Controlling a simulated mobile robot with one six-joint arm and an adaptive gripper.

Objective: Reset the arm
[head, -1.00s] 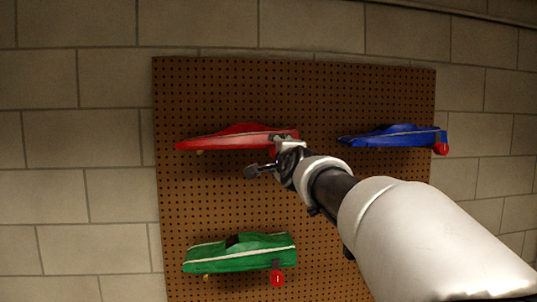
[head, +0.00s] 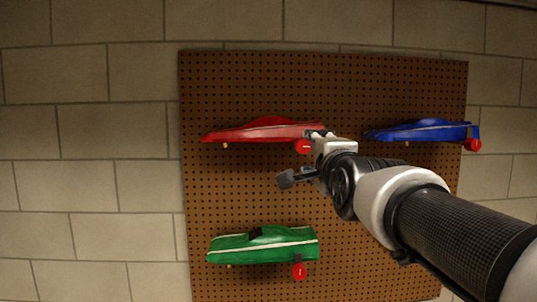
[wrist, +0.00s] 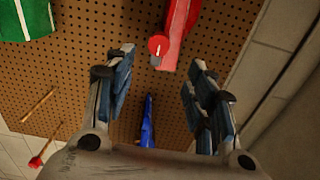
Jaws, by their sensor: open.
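My gripper (wrist: 166,75) is open and empty in the wrist view, its two fingers apart with pegboard between and beyond them. In the head view my gripper (head: 305,158) is in front of the pegboard, near the right end of the red car (head: 262,131). The red car also shows in the wrist view (wrist: 178,30), just beyond the fingertips. I cannot tell from these views whether a finger touches it. My arm reaches in from the lower right of the head view.
The pegboard (head: 230,190) hangs on a block wall (head: 90,130). A blue car (head: 420,131) is at the upper right and a green car (head: 262,246) at the lower left. Red discs (head: 299,271) show by the cars. A bare peg (wrist: 38,104) sticks out in the wrist view.

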